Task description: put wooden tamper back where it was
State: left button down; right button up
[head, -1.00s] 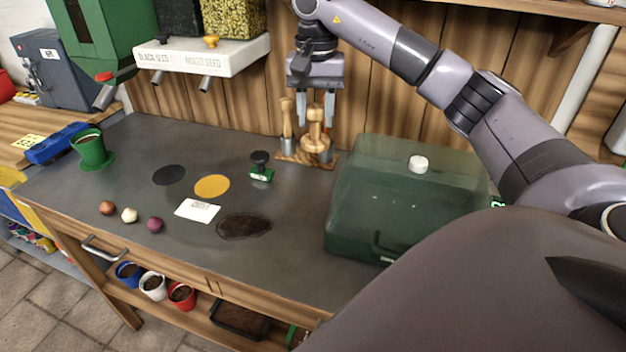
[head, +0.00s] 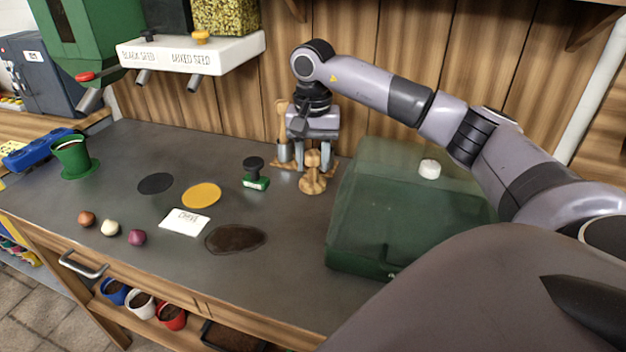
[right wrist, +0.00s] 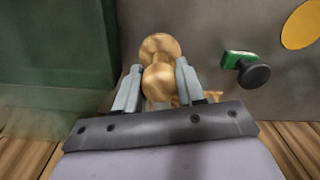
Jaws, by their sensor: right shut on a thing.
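The wooden tamper (head: 313,172), pale turned wood with a round knob and a wide base, is between the fingers of my right gripper (head: 313,155). The right wrist view shows the fingers (right wrist: 159,72) shut on the tamper (right wrist: 159,80) from both sides. The tamper is just in front of a small wooden stand (head: 284,164) at the back wall. I cannot tell whether its base touches the bench. The stand holds another upright wooden tool (head: 282,122); the gripper hides part of the stand. My left gripper is not in view.
A green translucent box (head: 375,225) stands close to the right of the tamper. A black-handled green stamp (head: 254,174) stands to the left. A white card (head: 185,222), coloured discs and a dark soil patch (head: 235,239) lie on the bench.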

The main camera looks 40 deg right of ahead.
aim_at(313, 173)
jog(key=shift+f, duration=2.5)
jog(key=shift+f, duration=0.1)
jog(key=o, duration=0.9)
jog(key=shift+o, duration=0.2)
jog(key=shift+r, duration=0.6)
notch_tip(313, 173, up, 11)
jog(key=shift+r, duration=0.1)
jog(key=shift+a, duration=0.1)
